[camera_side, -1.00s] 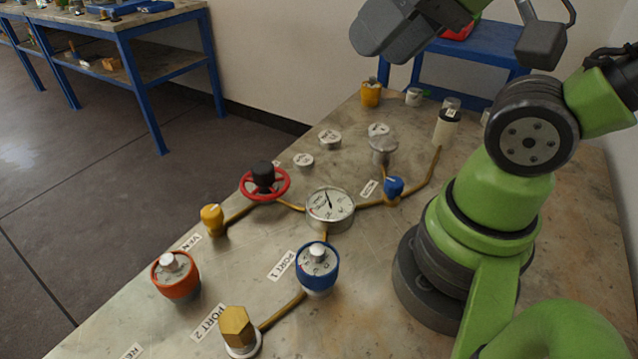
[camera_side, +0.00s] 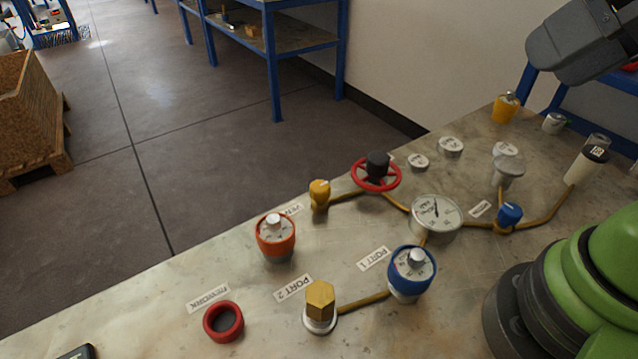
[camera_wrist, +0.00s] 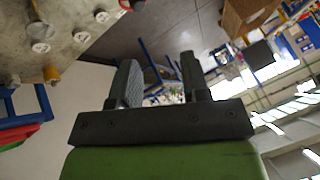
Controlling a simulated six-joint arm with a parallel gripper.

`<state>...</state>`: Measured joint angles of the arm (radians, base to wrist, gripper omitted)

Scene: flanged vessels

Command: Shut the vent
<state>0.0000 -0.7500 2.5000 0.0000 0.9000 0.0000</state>
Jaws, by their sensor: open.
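A partly hidden label reading "VENT" (camera_side: 293,209) lies behind the orange-collared vessel (camera_side: 276,237). Closest to it is a small yellow fitting (camera_side: 319,194) at the end of a brass pipe. The pipe runs to a valve with a red handwheel (camera_side: 376,174) and black hub. I cannot tell from the side view whether that valve is open or shut. My gripper (camera_wrist: 158,75) is open and empty in the wrist view, facing the room beyond the bench. Its grey body shows at the upper right of the side view, well above and away from the wheel; its fingertips are not clear there.
A pressure gauge (camera_side: 435,214), a blue valve (camera_side: 509,214), a blue-collared vessel (camera_side: 411,271) and a brass hex cap (camera_side: 320,301) crowd the bench. A red ring (camera_side: 223,321) lies by the "REWORK" label (camera_side: 208,298). The bench's left part is mostly clear.

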